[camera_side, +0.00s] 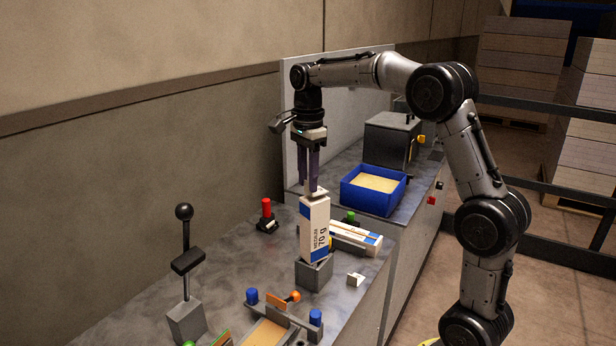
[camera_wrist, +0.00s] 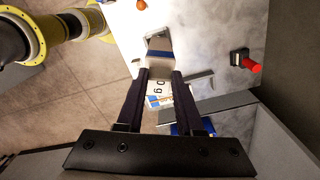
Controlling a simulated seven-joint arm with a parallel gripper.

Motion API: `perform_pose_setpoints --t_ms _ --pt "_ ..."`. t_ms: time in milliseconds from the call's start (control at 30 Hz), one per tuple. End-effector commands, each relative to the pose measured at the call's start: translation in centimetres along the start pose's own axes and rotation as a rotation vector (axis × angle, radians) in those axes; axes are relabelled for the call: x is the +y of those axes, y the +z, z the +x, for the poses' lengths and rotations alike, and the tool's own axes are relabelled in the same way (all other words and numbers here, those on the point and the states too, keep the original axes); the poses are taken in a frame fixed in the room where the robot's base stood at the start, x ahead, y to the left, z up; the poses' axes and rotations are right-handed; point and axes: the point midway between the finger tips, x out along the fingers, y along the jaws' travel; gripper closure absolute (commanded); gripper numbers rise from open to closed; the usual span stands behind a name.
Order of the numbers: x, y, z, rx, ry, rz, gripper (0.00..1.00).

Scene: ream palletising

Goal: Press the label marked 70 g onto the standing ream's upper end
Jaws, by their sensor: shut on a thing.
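The standing ream (camera_side: 314,230), white with blue bands and "MEDIUM 70 g" on its face, is upright in a grey holder (camera_side: 313,275). My gripper (camera_side: 314,188) points straight down over the ream's upper end. Its fingers are shut on a small pale piece (camera_side: 317,193), seemingly the label, at or very near the ream's top. Any gap is too small to tell. My gripper also shows in the wrist view (camera_wrist: 159,74), where a pale shape with a blue band sits between the fingertips.
A blue tray (camera_side: 372,191), a grey machine (camera_side: 390,142), a red button post (camera_side: 267,213) and a black-knobbed lever (camera_side: 186,262) stand around. A small white bracket (camera_side: 356,279) is at the front right.

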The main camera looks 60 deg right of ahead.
Motion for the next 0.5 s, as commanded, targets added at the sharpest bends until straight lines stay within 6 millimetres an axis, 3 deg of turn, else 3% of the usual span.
perform_pose_setpoints --t_ms 500 --pt "0.01 0.0 0.99 0.0 0.0 0.0 1.0"
